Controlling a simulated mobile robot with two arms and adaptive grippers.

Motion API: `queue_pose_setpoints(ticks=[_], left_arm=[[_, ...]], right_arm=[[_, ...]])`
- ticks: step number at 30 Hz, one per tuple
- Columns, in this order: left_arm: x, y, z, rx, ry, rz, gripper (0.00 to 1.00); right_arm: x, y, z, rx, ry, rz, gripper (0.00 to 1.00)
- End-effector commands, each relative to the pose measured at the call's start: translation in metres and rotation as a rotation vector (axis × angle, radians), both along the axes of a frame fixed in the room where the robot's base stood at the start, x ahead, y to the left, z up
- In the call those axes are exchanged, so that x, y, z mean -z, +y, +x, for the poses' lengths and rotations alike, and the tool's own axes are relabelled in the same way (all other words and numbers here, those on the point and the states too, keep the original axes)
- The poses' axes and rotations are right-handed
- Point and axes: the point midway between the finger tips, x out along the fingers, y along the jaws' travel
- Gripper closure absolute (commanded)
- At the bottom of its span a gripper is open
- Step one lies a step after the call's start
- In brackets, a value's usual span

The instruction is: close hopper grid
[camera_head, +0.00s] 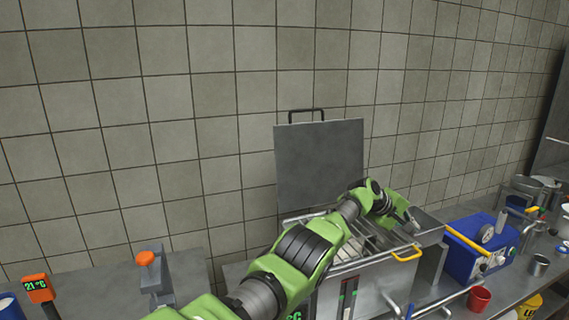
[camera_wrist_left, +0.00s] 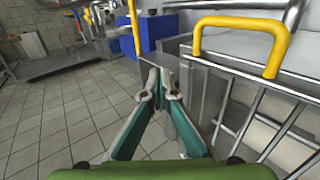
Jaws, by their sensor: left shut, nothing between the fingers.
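The steel hopper (camera_head: 372,287) stands against the tiled wall, its flat grey lid (camera_head: 320,165) upright behind it. The barred hopper grid (camera_head: 345,266) shows at the hopper's top, partly hidden by my left arm. Its yellow handle (camera_head: 406,255) is at the front right. In the left wrist view the yellow handle (camera_wrist_left: 240,24) and grid bars (camera_wrist_left: 262,122) are close, right of the fingers. My left gripper (camera_head: 412,222) is over the hopper's right side, behind the handle and apart from it. In the wrist view its fingers (camera_wrist_left: 163,82) are shut and empty. I cannot tell how far the grid is tilted.
A blue machine (camera_head: 478,246) with a yellow bar stands right of the hopper. A red cup (camera_head: 479,298) and a metal cup (camera_head: 538,265) are on the right counter. An orange-topped grey device (camera_head: 147,258) and thermometer (camera_head: 38,288) are at left. Tiled floor (camera_wrist_left: 70,125) is open.

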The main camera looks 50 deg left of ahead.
Motion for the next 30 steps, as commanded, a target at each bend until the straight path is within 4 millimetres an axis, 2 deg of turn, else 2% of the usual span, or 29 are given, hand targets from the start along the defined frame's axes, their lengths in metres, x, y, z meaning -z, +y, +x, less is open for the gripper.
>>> queue_pose_setpoints(ticks=[6,13,30], left_arm=[[0.017,0.001,-0.003,0.000,0.001,-0.001,1.00],[0.026,0.002,-0.005,0.000,0.000,0.000,1.00],[0.028,0.003,-0.005,0.000,0.000,0.000,1.00]], right_arm=[[0.009,0.001,0.001,0.000,-0.002,0.000,0.60],[0.013,0.000,0.004,0.000,-0.004,0.001,0.60],[0.014,0.000,0.004,0.001,-0.004,0.000,0.60]])
